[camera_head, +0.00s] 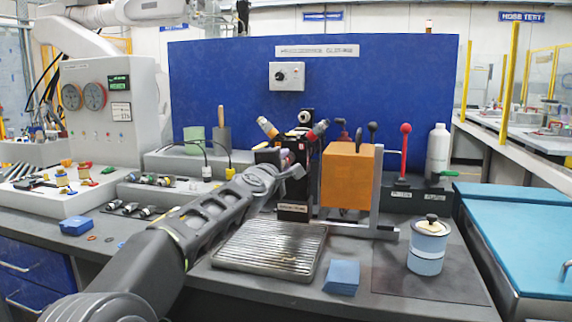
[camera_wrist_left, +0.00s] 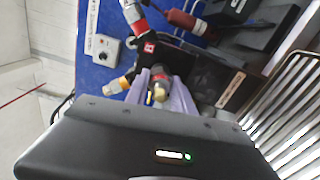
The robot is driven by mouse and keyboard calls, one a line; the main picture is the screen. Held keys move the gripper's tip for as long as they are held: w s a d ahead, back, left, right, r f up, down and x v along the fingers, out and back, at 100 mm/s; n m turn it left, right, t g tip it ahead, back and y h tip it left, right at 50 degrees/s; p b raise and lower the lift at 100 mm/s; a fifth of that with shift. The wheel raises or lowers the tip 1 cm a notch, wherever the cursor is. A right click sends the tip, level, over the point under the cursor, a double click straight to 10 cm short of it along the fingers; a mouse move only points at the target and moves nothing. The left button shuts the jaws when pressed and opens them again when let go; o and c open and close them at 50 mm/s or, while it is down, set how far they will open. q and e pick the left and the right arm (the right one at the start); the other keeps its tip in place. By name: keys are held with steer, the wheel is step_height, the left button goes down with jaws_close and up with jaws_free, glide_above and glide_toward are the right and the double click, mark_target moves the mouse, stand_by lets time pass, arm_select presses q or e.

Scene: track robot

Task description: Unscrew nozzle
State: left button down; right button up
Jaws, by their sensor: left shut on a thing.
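A black holder (camera_head: 293,213) stands behind the metal grate, with several nozzles around its head. The nozzle's base is partly hidden by the fingers. The yellow nozzle (camera_wrist_left: 117,86) is beside them. My right gripper is not in view.
A slatted metal grate (camera_head: 271,249) lies in front of the holder. An orange block (camera_head: 347,178) stands close on the right, with a red-knobbed lever (camera_head: 405,150) beyond. A light blue canister (camera_head: 428,246) stands front right. Several nozzles (camera_head: 160,180) lie on a tray at left.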

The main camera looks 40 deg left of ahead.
arm_select(q)
steer(key=n, duration=0.4)
steer(key=shift+n, duration=0.4)
steer(key=shift+n, duration=0.5)
steer(key=n+b, duration=0.1)
steer(key=n, duration=0.3)
steer(key=shift+f+n, duration=0.1)
steer(key=shift+n, duration=0.3)
steer(key=n, duration=0.2)
steer(key=shift+n, duration=0.4)
steer(key=n, duration=0.3)
steer(key=shift+n, duration=0.4)
